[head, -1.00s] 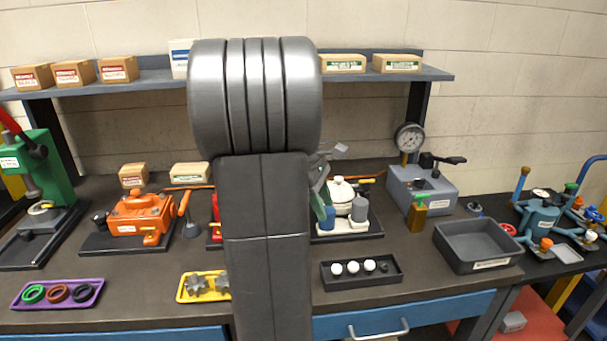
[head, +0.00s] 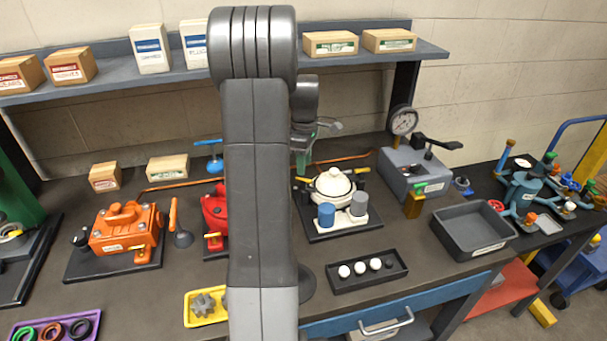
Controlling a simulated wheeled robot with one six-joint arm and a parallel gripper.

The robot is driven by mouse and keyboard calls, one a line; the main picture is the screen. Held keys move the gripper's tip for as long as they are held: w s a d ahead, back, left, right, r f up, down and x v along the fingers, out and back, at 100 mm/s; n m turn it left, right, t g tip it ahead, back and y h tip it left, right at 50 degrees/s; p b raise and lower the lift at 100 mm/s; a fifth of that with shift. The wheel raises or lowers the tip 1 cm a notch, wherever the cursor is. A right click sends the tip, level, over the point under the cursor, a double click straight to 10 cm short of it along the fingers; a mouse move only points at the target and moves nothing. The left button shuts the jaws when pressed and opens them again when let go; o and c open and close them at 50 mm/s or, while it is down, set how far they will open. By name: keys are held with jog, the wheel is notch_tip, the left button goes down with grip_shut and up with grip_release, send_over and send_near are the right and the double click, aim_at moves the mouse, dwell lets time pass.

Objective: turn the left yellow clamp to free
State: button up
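The white round-lidded device (head: 333,184) stands on a dark base plate in the middle of the bench. Its left yellow clamp (head: 308,172) shows as a small yellow piece at the left of the lid, partly hidden near my arm. The right yellow clamp (head: 362,171) sticks out at the right of the lid. My gripper (head: 302,158) is just behind and above the left clamp, pointing down. Its fingers are small and partly covered by my arm, so I cannot tell their opening or any contact.
A blue and a grey cylinder stand at the device's front. A black tray (head: 366,272) with white balls lies before it. A grey gauge box (head: 413,176) stands right, an orange unit (head: 125,234) left. A red unit (head: 213,222) is partly hidden by my arm.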

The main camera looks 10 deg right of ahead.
aim_at(305, 184)
notch_tip(305, 184, down, 6)
jog(key=shift+r+p, duration=0.1)
jog(key=shift+p, duration=0.4)
grip_shut()
